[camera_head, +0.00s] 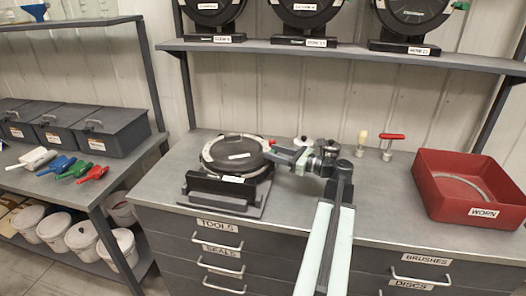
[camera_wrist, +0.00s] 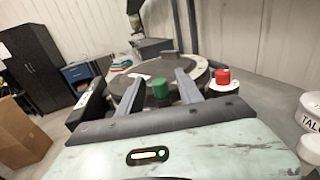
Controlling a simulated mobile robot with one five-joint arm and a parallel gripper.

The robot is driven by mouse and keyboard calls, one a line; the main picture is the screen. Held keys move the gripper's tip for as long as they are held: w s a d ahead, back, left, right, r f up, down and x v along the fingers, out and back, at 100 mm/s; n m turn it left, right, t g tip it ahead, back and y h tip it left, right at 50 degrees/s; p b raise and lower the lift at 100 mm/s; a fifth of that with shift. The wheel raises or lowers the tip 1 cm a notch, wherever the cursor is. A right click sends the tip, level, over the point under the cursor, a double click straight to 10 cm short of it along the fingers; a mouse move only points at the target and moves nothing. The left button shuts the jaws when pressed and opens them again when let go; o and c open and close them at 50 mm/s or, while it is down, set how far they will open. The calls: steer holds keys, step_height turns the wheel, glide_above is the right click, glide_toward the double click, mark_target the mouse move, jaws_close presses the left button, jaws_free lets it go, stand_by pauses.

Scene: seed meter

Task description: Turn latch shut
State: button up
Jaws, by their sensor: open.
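The seed meter (camera_head: 236,153) is a round dark housing with a pale rim. It sits in a black stand (camera_head: 222,196) on the grey bench. In the wrist view its dark disc face (camera_wrist: 128,88) lies beyond my fingers. A green knob (camera_wrist: 160,89), which looks like the latch's grip, stands at its near edge. My gripper (camera_wrist: 157,90) is open, with one finger on each side of the green knob. Contact cannot be told. In the head view my gripper (camera_head: 284,155) reaches the meter's right side from the right, partly hiding the latch area.
A red cap (camera_wrist: 222,76) stands just right of my fingers in the wrist view. A red WORN bin (camera_head: 468,205) is at the bench's right. A red-handled tool (camera_head: 391,138) stands behind my arm. A shelf (camera_head: 340,53) with more meters hangs above.

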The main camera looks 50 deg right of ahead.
steer(key=x, duration=0.4)
steer(key=shift+w+a, duration=0.1)
jaws_close()
steer(key=shift+n+g+y, duration=0.4)
steer(key=shift+n+y, duration=0.2)
steer(key=shift+y, duration=0.3)
steer(key=shift+a+y, duration=0.15)
steer(key=shift+y, duration=0.15)
jaws_free()
steer(key=shift+s, duration=0.2)
steer(key=v, duration=0.7)
steer(key=shift+s, duration=0.35)
